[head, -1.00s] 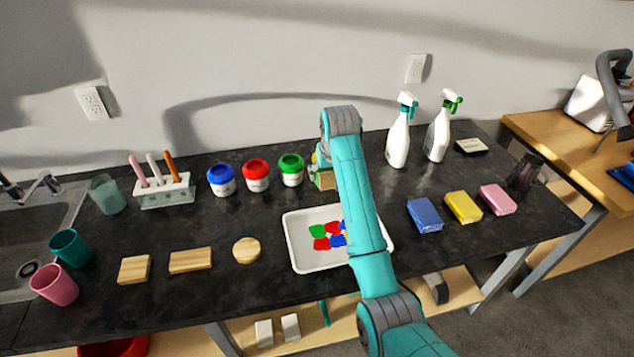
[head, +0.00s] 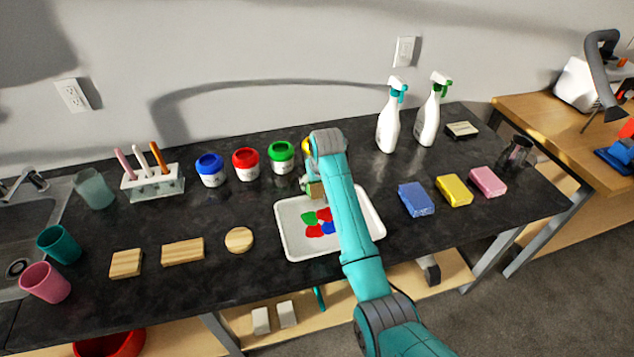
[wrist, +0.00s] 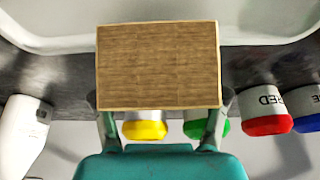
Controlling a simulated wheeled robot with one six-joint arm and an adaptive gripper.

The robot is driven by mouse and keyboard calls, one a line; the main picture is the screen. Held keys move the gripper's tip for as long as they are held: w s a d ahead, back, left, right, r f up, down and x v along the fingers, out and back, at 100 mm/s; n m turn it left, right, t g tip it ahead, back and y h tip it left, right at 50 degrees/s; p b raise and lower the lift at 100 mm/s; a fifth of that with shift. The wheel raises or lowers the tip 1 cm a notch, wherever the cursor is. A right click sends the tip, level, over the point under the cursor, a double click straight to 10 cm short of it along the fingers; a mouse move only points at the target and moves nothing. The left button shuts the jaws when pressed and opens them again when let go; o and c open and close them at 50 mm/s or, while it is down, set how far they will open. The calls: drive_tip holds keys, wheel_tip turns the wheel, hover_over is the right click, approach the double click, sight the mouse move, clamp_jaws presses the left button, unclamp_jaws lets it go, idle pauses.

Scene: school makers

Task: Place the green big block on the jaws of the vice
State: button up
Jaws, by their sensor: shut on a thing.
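My gripper (wrist: 160,118) is shut on a big block (wrist: 158,66), with one finger at each side of it. In the wrist view the block shows a brown wood-grain face. In the head view the block (head: 313,190) is small, looks partly greenish and is half hidden by my arm, near the back edge of the paint tray. A blue object (head: 615,158) on the wooden table at the far right may be the vice. It is cut off by the picture edge, and I cannot make out its jaws.
The white paint tray (head: 290,247) lies near the held block. Paint jars (head: 246,164) stand behind, and two spray bottles (head: 389,125) stand to the right. Sponges (head: 417,199) lie right of the tray. A gap separates the dark counter from the wooden table (head: 560,125).

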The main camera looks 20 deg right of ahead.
drive_tip(key=o, duration=1.4)
drive_tip(key=shift+f, duration=0.1)
drive_tip(key=v, duration=1.2)
drive_tip(key=shift+o, duration=0.2)
